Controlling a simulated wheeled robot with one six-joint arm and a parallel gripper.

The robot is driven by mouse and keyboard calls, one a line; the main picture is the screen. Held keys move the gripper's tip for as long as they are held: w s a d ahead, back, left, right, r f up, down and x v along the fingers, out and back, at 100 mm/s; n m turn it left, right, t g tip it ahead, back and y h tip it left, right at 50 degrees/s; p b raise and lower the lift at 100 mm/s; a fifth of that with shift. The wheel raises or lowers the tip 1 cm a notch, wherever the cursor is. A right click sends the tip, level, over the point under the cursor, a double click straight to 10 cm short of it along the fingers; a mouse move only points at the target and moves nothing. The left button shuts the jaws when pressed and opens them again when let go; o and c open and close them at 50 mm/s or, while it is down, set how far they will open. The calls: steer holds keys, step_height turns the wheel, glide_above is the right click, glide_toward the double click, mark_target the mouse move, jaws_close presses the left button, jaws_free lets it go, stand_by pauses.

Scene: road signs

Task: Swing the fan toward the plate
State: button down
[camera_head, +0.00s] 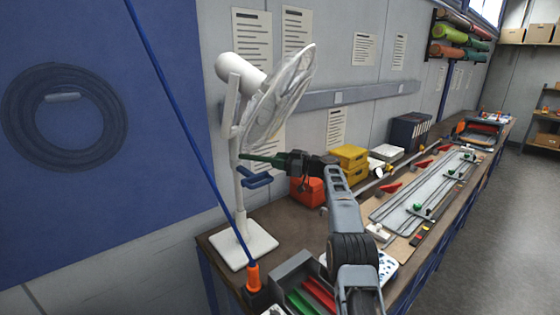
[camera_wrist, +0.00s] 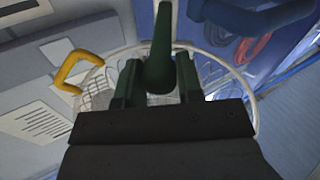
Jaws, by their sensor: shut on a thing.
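The white fan (camera_head: 280,98) stands on the bench at left, on a pole with a square white base (camera_head: 243,244). Its round cage faces right. My gripper (camera_head: 282,161) is beside the pole, below the cage, shut on a green rod (camera_head: 258,158) whose far end reaches the pole. In the wrist view the green rod (camera_wrist: 160,50) sits between the jaws, with the wire cage (camera_wrist: 98,90) behind. A blue handle-like part (camera_head: 256,179) is on the pole under the rod. A pale grey flat plate (camera_head: 400,208) with rails lies along the bench; I cannot tell whether it is the task's plate.
An orange-red box (camera_head: 308,191) and yellow boxes (camera_head: 348,156) stand behind my arm. A grey tray (camera_head: 285,271) with red and green items is at the front. An orange holder (camera_head: 253,276) carries a tall blue pole (camera_head: 185,125) left of the fan.

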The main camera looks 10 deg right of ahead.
steer(key=shift+r, duration=0.1)
steer(key=c, duration=0.8)
jaws_free()
steer(key=shift+s+d+b, duration=0.1)
steer(key=shift+d+b, duration=0.05)
steer(key=shift+b, duration=0.15)
steer(key=shift+b+v, duration=3.2)
steer(key=shift+v, duration=3.5)
